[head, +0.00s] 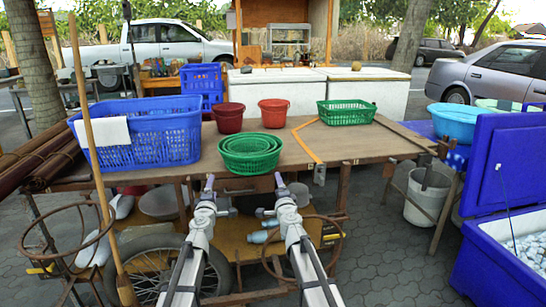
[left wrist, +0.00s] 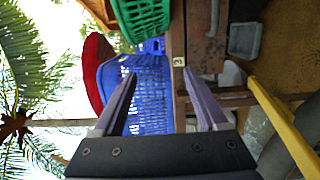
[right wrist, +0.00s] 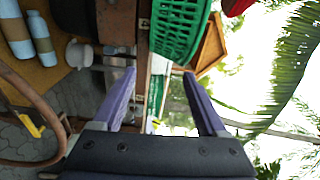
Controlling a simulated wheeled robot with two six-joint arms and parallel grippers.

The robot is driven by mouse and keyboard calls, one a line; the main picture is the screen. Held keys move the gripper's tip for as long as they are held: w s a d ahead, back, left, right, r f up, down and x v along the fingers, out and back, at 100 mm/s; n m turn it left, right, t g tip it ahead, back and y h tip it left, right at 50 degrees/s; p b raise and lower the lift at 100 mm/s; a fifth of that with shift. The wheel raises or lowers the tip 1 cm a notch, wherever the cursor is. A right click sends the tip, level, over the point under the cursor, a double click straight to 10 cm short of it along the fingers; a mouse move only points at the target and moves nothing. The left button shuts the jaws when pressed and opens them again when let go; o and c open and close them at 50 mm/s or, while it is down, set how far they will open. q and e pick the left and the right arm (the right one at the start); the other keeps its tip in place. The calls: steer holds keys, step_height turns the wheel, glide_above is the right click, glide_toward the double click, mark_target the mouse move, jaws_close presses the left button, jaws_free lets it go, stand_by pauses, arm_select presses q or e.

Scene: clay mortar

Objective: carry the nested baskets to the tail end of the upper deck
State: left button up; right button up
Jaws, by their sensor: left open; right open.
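The nested baskets (head: 250,156) are green, round and stacked in one another. They sit upright at the front edge of the upper deck (head: 345,147), a brown wooden top, near its middle. My left gripper (head: 216,193) is open and empty, below and left of the baskets, in front of the deck edge. My right gripper (head: 272,195) is open and empty, below and right of them. The green basket wall shows at the top of the left wrist view (left wrist: 142,16) and the right wrist view (right wrist: 178,25), beyond the fingertips. Neither gripper appears to touch it.
A large blue basket (head: 150,140) fills the deck's left part. Two red buckets (head: 274,113) (head: 229,118) stand behind the baskets. A green rectangular basket (head: 346,113) stands at the back right. An orange strip (head: 305,140) lies on the deck. The deck's right front looks clear.

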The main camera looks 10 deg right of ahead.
arm_select(q)
steer(key=shift+d, duration=0.65)
arm_select(e)
steer(key=shift+d+m+h, duration=0.7)
steer(key=shift+d, duration=0.9)
arm_select(q)
steer(key=shift+w, duration=0.15)
arm_select(e)
steer(key=shift+w, duration=0.15)
arm_select(q)
steer(key=w, duration=1.4)
steer(key=shift+d, duration=0.45)
steer(key=shift+s+d, duration=0.1)
steer(key=shift+d, duration=0.3)
arm_select(e)
steer(key=w, duration=0.4)
steer(key=w+a, duration=0.1)
steer(key=w, duration=0.8)
steer(key=shift+w+a, duration=0.2)
steer(key=shift+w, duration=0.2)
